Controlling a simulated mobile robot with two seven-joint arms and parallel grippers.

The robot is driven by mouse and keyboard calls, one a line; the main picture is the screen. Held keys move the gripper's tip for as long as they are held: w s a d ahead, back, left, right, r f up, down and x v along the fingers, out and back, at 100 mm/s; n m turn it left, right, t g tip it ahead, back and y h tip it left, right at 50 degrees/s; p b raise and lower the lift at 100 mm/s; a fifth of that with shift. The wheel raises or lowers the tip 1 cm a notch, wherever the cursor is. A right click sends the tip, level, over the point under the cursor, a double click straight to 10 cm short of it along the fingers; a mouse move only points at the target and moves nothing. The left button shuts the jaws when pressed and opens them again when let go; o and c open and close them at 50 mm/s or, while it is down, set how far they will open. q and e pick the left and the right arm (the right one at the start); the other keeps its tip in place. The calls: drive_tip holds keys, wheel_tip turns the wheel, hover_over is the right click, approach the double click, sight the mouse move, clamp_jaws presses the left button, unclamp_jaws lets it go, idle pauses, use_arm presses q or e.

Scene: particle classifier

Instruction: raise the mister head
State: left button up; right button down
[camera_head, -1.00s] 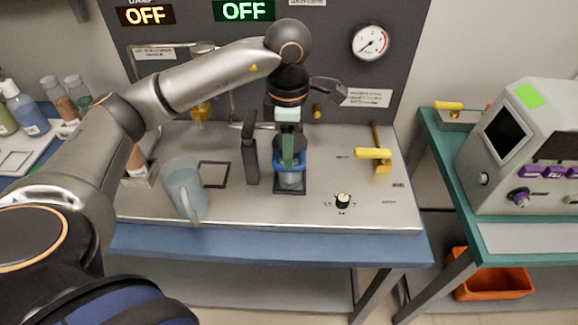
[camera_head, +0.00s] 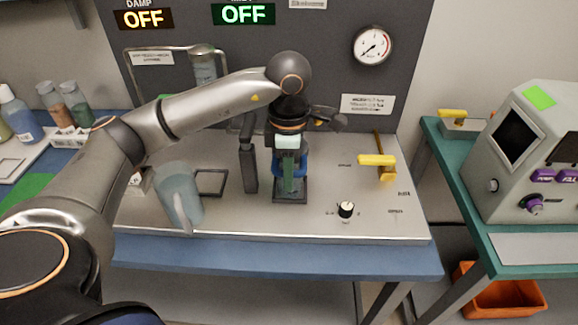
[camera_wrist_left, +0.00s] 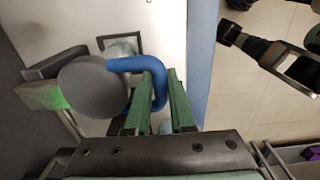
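The mister head shows in the left wrist view as a round grey disc (camera_wrist_left: 92,87) with a curved blue handle (camera_wrist_left: 128,64). In the head view its blue part (camera_head: 304,163) shows behind my left gripper (camera_head: 288,188). In the left wrist view the green fingers of my left gripper (camera_wrist_left: 160,75) stand on either side of the handle. Whether they press on it cannot be told. A dark upright post (camera_head: 248,155) stands just left of the gripper, and a dark square frame (camera_head: 290,199) lies below it.
A clear bluish pitcher (camera_head: 180,192) stands on the left of the metal worktop (camera_head: 260,222), near an empty square outline (camera_head: 210,183). A yellow-handled lever (camera_head: 377,160) and a black knob (camera_head: 346,210) are to the right. Both panel signs (camera_head: 244,14) read OFF.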

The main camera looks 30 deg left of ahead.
use_arm(q)
clamp_jaws()
drive_tip(key=shift+r+p, duration=0.5)
drive_tip(key=shift+r, duration=0.6)
drive_tip(key=shift+r+t, duration=0.15)
drive_tip(key=shift+t, duration=0.15)
drive_tip(key=shift+w+a+r+y+p, duration=0.15)
drive_tip(key=shift+r+p, duration=0.1)
drive_tip(key=shift+r, duration=0.35)
drive_tip(key=shift+w+a+r+y+p, duration=0.15)
drive_tip(key=shift+r+p, duration=0.1)
drive_tip(key=shift+r, duration=0.35)
drive_tip(key=shift+d, duration=0.1)
drive_tip(key=shift+r, duration=0.1)
drive_tip(key=shift+w+a+r+t+p, duration=0.15)
drive_tip(key=shift+w+r+t+p, duration=0.1)
drive_tip(key=shift+r, duration=0.25)
drive_tip(key=shift+w+a+r+t+p, duration=0.15)
drive_tip(key=shift+r+t, duration=0.1)
drive_tip(key=shift+r, duration=0.35)
